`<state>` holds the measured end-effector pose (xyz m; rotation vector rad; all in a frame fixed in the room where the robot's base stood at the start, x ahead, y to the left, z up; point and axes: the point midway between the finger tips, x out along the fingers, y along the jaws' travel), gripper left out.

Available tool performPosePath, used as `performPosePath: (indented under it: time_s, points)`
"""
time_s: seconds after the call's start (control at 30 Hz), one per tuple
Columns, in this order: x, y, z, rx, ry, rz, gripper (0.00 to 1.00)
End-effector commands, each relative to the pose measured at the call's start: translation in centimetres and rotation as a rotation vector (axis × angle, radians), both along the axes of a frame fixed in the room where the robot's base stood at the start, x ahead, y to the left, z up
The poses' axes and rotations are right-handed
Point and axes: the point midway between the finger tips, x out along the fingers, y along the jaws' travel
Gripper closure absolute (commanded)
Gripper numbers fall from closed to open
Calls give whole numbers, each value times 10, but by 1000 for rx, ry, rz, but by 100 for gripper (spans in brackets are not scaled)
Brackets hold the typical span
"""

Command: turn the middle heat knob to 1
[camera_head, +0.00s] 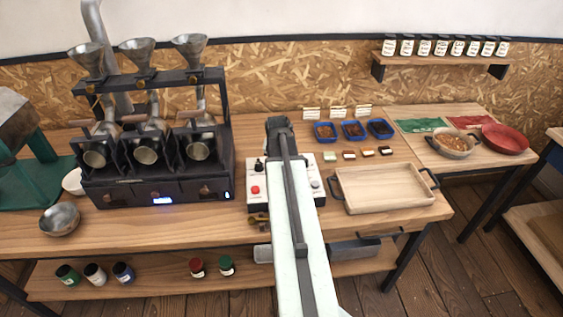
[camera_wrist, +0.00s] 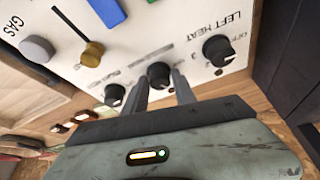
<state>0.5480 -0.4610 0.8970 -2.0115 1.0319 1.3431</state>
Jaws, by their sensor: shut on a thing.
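The white control panel (camera_wrist: 185,20) fills the top of the wrist view, with its lettering upside down or tilted. The middle heat knob (camera_wrist: 158,72) is black with a light mark and sits between two other black knobs. My gripper (camera_wrist: 161,84) is shut on the middle knob, one finger on each side. The knob marked LEFT HEAT (camera_wrist: 219,50) is to the right, and another black knob (camera_wrist: 115,95) is to the left. The scale numbers around the middle knob are too blurred to read. In the head view my arm covers the middle of the control box (camera_head: 256,203).
A grey knob marked GAS (camera_wrist: 37,48) and a brass lever (camera_wrist: 92,54) are on the panel. The dark roaster (camera_head: 155,190) stands left of the box. A wooden tray (camera_head: 390,207) is close on the right, with blue bins (camera_head: 353,131) behind.

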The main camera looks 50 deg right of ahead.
Motion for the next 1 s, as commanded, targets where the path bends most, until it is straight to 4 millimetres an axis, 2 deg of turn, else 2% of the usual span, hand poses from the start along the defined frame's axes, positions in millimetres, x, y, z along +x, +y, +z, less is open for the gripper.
performPosePath:
  time_s: [0.47, 0.5, 0.57, 0.87, 1.0]
  points:
    - [1, 1, 0, 3, -1, -13, 100]
    - [1, 1, 0, 3, -1, -13, 62]
    - [1, 1, 0, 3, -1, -13, 46]
    - [0, 1, 0, 1, 0, -13, 46]
    - [-1, 3, 9, 1, 0, -13, 46]
